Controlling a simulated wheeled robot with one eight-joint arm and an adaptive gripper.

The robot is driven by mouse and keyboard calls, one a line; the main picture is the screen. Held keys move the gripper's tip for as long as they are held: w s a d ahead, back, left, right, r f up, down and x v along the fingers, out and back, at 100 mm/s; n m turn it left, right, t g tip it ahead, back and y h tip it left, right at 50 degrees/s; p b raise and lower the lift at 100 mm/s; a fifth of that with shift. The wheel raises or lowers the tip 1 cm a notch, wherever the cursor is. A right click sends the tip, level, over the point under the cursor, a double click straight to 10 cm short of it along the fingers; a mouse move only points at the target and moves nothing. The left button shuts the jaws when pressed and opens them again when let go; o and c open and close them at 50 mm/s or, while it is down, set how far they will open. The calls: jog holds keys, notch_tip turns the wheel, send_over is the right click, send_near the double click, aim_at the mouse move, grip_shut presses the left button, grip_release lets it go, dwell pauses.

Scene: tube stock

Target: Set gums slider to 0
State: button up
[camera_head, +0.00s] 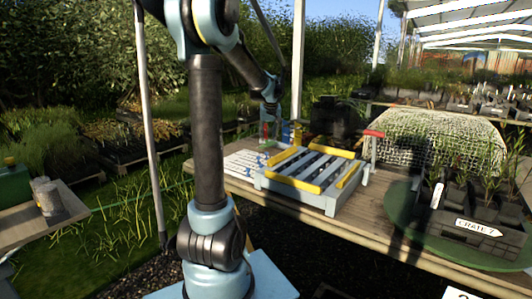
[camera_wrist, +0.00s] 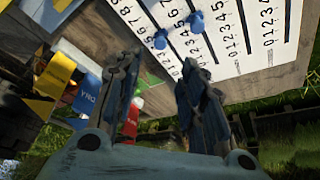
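A white board with several printed number scales (camera_wrist: 225,40) lies on the wooden table in the wrist view. It also shows in the head view (camera_head: 243,163) left of the grey tray. Two blue slider knobs show on it: one knob (camera_wrist: 160,40) just beyond my fingertips and another knob (camera_wrist: 196,22) farther right and up. The slider names are not readable, so I cannot tell which is gums. My gripper (camera_wrist: 157,72) is open and empty, its fingers apart at the board's near edge. In the head view the gripper (camera_head: 270,125) is small above the table's far side.
Yellow (camera_wrist: 54,76), blue (camera_wrist: 88,97) and red (camera_wrist: 131,122) tags stand left of my fingers. A grey tray with yellow strips (camera_head: 327,205) sits right of the board. A crate of plants (camera_head: 470,235) stands at the table's right.

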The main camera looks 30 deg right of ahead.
aim_at(267, 153)
jog(key=x, duration=1)
jog(key=shift+w+f, duration=0.2)
grip_shut()
